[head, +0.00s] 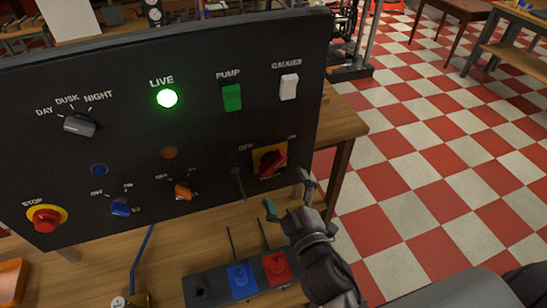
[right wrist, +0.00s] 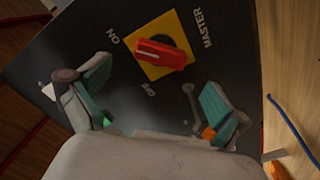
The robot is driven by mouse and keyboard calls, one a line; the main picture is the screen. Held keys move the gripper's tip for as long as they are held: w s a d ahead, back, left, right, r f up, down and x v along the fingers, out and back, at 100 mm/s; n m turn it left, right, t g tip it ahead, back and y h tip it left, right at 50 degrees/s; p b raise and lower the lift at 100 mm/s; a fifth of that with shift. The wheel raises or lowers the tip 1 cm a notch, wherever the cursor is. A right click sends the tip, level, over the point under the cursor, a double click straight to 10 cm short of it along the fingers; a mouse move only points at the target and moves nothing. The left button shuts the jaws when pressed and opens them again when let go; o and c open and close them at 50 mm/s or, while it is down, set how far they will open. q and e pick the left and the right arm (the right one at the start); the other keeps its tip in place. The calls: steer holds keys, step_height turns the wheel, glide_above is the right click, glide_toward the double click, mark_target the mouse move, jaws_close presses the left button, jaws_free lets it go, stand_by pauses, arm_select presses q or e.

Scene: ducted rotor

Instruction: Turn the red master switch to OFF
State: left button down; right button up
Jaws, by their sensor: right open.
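The red master switch (head: 272,161) is a rotary handle on a yellow plate at the right side of the black panel. In the right wrist view the red handle (right wrist: 162,55) lies slanted, its left end toward the ON label; OFF is printed at the plate's lower edge. My right gripper (head: 289,195) is open and empty, just in front of and below the switch. In the right wrist view its two teal-padded fingers (right wrist: 155,95) are spread, with the switch beyond them, apart from both. My left gripper is out of view.
The black panel (head: 200,65) also carries a lit green LIVE lamp (head: 167,98), a green PUMP switch (head: 232,98), a white GAUGES switch (head: 288,87), a red STOP button (head: 46,218) and several knobs. A box with blue and red plugs (head: 240,280) sits below on the wooden table.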

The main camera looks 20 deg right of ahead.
mark_target(275, 168)
steer(key=w+p, duration=0.1)
steer(key=w, duration=0.5)
steer(key=shift+w+a+p, duration=0.1)
steer(key=shift+w+p, duration=0.1)
steer(key=shift+p, duration=0.1)
steer(key=shift+w, duration=0.5)
steer(key=shift+f, duration=0.1)
steer(key=shift+c, duration=1)
steer(key=c, duration=0.9)
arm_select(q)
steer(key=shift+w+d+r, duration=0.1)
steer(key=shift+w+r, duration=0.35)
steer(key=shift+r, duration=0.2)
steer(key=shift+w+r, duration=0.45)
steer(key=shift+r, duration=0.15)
